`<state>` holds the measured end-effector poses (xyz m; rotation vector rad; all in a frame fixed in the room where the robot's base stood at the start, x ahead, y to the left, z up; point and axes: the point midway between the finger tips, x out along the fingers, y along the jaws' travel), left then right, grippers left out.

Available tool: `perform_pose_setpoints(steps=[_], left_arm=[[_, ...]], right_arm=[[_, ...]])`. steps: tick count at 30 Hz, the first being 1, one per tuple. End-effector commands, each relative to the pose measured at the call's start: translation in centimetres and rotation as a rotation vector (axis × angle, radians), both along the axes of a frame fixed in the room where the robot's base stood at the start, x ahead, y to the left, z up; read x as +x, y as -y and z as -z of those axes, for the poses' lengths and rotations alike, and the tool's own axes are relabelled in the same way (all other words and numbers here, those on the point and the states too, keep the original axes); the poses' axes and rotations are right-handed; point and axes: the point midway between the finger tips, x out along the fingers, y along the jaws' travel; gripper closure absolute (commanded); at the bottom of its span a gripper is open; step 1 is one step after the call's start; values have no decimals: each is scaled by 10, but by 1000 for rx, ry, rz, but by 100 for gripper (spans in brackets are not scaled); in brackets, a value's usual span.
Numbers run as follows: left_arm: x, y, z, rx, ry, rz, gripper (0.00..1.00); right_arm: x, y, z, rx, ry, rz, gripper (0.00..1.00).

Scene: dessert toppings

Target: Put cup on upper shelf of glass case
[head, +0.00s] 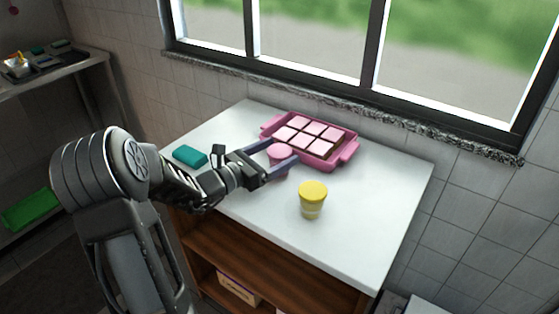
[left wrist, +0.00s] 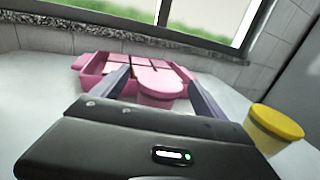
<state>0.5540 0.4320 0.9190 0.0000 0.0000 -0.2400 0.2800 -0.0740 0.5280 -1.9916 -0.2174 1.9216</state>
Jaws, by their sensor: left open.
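A pink-lidded cup (head: 279,155) stands on the white table in front of the pink tray. It also shows in the left wrist view (left wrist: 160,86). My left gripper (head: 282,167) is open, with one finger on each side of the pink cup; I cannot tell whether they touch it. A yellow-lidded cup (head: 312,199) stands upright on the table, to the right of the gripper and nearer the front. It shows at the right in the left wrist view (left wrist: 274,127). No glass case is in view. My right gripper is not in view.
A pink tray (head: 346,152) with several pink squares lies behind the pink cup, near the window. A teal block (head: 190,155) lies at the table's left. The right part of the white table (head: 370,215) is clear. Wooden shelves (head: 285,275) are below.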

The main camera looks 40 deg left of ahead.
Motion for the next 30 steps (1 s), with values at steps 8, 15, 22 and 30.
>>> perform_pose_setpoints(steps=[8,15,22,30], left_arm=[[0,0,0,0,0,0,35],[0,0,0,0,0,0,54],[0,0,0,0,0,0,73],[0,0,0,0,1,0,95]], right_arm=[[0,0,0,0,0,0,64],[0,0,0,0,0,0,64],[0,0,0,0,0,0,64],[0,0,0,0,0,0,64]])
